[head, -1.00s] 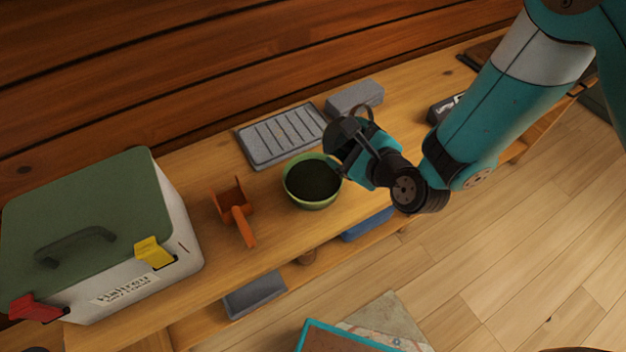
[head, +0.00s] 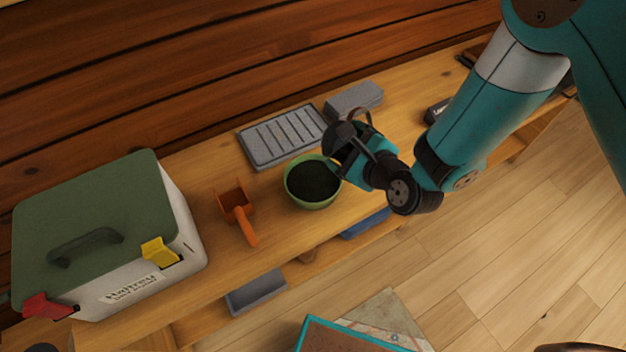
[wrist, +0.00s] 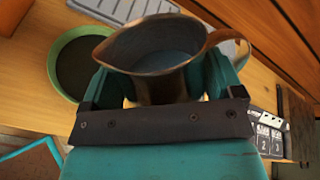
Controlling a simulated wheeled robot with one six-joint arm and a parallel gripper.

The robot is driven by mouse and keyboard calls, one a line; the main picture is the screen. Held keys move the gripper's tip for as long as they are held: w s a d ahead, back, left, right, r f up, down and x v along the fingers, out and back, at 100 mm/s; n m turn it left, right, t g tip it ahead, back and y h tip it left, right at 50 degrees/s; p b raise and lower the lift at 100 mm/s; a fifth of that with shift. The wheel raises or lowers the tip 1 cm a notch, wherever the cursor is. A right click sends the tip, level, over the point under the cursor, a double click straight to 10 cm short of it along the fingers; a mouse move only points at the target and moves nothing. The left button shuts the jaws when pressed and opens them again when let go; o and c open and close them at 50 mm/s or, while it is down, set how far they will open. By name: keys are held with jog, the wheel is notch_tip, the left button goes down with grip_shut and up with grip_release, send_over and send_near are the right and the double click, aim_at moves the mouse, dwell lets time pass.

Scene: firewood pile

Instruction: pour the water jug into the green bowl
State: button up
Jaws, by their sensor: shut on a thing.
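The water jug (wrist: 165,55) is a brownish metal jug with a wide spout and a loop handle. The wrist view shows a greyish inside, and its spout points left towards the bowl. My gripper (head: 352,160) is shut on the jug's body. In the head view the dark jug (head: 341,136) is largely hidden by my gripper, just right of the bowl. The green bowl (head: 328,200) stands on the wooden bench with a dark inside. It also shows at the upper left in the wrist view (wrist: 56,82). No stream of water shows.
A slatted grey tray (head: 262,152) and a grey block (head: 354,99) lie behind the bowl. An orange scoop-like thing (head: 236,203) lies left of it. A cooler box (head: 95,215) with a green lid stands far left. The wooden wall (head: 180,80) runs behind.

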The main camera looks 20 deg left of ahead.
jog(key=shift+r+p, duration=0.1)
jog(key=shift+p, duration=1.75)
jog(key=shift+n+h+p, duration=0.5)
jog(key=shift+p, duration=3.45)
jog(key=shift+f, duration=0.2)
jog(key=shift+s+f, duration=0.1)
jog(key=shift+s, duration=0.05)
jog(key=shift+h, duration=0.3)
jog(key=shift+n, duration=0.3)
jog(key=shift+b, duration=0.35)
